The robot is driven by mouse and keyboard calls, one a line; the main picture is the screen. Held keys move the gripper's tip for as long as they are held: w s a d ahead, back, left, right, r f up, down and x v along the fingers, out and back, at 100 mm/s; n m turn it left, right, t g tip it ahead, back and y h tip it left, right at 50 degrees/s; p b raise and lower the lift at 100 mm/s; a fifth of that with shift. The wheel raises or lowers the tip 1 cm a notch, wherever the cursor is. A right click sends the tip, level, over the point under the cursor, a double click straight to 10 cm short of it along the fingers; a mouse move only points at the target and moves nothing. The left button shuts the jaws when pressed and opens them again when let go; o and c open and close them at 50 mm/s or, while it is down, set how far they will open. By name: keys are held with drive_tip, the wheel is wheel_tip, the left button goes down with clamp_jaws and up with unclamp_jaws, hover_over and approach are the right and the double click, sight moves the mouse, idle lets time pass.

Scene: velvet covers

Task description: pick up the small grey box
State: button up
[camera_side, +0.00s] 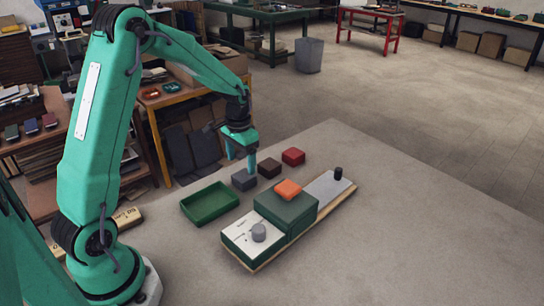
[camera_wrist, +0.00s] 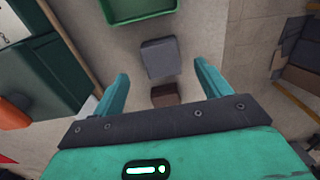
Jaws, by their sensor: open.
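The small grey box (camera_side: 244,180) sits on the grey work surface, between the green tray and a dark brown box. In the wrist view the grey box (camera_wrist: 161,58) lies between and slightly beyond the fingertips, with clear floor on both sides of it. My gripper (camera_side: 241,164) points down just over the box, with its fingers apart. One finger overlaps the box's right edge in the side view; contact cannot be told. In the wrist view my gripper (camera_wrist: 161,74) is open and empty.
The brown box (camera_side: 269,168) and red box (camera_side: 293,156) stand in a row to the right. The green tray (camera_side: 209,204) is at left. A board in front carries a green block (camera_side: 284,213) with an orange piece (camera_side: 288,189), a grey knob (camera_side: 259,232) and a black peg (camera_side: 338,173).

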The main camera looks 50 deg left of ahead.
sight(242, 176)
drive_tip(key=shift+f, duration=3.55)
drive_tip(key=c, duration=1.1)
drive_tip(key=shift+o, duration=0.2)
drive_tip(key=shift+r, duration=0.2)
wheel_tip(242, 176, up, 10)
drive_tip(key=shift+f, duration=0.1)
